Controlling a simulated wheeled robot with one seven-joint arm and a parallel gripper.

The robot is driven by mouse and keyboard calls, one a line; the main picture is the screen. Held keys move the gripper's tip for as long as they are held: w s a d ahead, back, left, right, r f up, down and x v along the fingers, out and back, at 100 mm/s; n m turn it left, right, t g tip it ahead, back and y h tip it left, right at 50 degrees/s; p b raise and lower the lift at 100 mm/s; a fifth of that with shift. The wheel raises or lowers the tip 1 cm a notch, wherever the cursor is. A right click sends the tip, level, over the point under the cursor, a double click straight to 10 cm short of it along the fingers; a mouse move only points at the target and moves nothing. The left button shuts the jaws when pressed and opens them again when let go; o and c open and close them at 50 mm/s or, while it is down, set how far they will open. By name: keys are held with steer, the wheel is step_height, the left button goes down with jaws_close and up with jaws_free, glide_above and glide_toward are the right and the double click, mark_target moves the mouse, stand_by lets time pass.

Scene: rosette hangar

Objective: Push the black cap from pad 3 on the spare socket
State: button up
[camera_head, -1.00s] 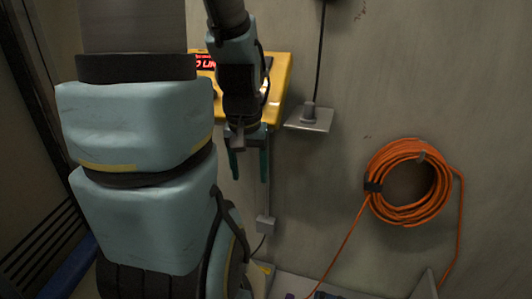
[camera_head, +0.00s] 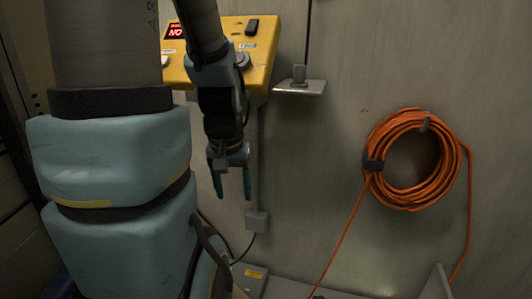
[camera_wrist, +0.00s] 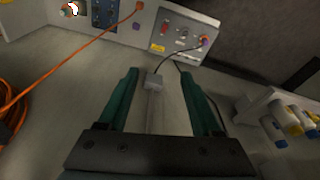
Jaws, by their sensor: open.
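My gripper (camera_head: 232,192) hangs below the yellow control box, fingers pointing down and spread, nothing between them. In the wrist view, my gripper (camera_wrist: 158,76) has its green fingers apart on either side of a small grey wall box (camera_wrist: 154,81) farther off. I cannot make out a black cap or a pad numbered 3 in either view. A grey socket panel (camera_wrist: 178,36) at the top of the wrist view has a dark cable plugged in at its right. Next to it, another panel carries a purple socket (camera_wrist: 136,27); which socket is the spare one I cannot tell.
The yellow control box (camera_head: 262,50) with a red display is partly behind my arm. A small wall shelf (camera_head: 303,88) bears a grey piece. An orange cable coil (camera_head: 381,190) hangs at right. Several blue, yellow and white plugs (camera_wrist: 279,132) sit at right in the wrist view.

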step_height(320, 180, down, 21)
steer(key=w+d+m+b, duration=0.2)
steer(key=w+b, duration=0.1)
steer(key=b, duration=1.5)
steer(key=w+d+f+m, duration=0.4)
steer(key=d+f+m, duration=0.1)
steer(key=d+f, duration=0.15)
steer(key=s+d+f+m, duration=0.1)
steer(key=d+f+m, duration=0.3)
steer(key=d+f, duration=0.2)
steer(key=d+f+m+g, duration=0.1)
steer(key=d+f+m, duration=0.4)
steer(key=f, duration=0.4)
steer(key=s+d+f+m+g, duration=0.1)
steer(key=d+f+m, duration=0.3)
steer(key=d+f, duration=0.3)
steer(key=shift+s+d+f, duration=0.1)
steer(key=shift+s+f, duration=0.05)
steer(key=shift+f, duration=0.25)
steer(key=shift+s+d+f, duration=0.1)
steer(key=shift+s+f, duration=0.05)
steer(key=shift+f, duration=0.25)
steer(key=shift+f, duration=0.15)
step_height(320, 180, down, 9)
steer(key=b, duration=0.6)
steer(key=shift+r+p, duration=0.2)
steer(key=shift+p, duration=0.25)
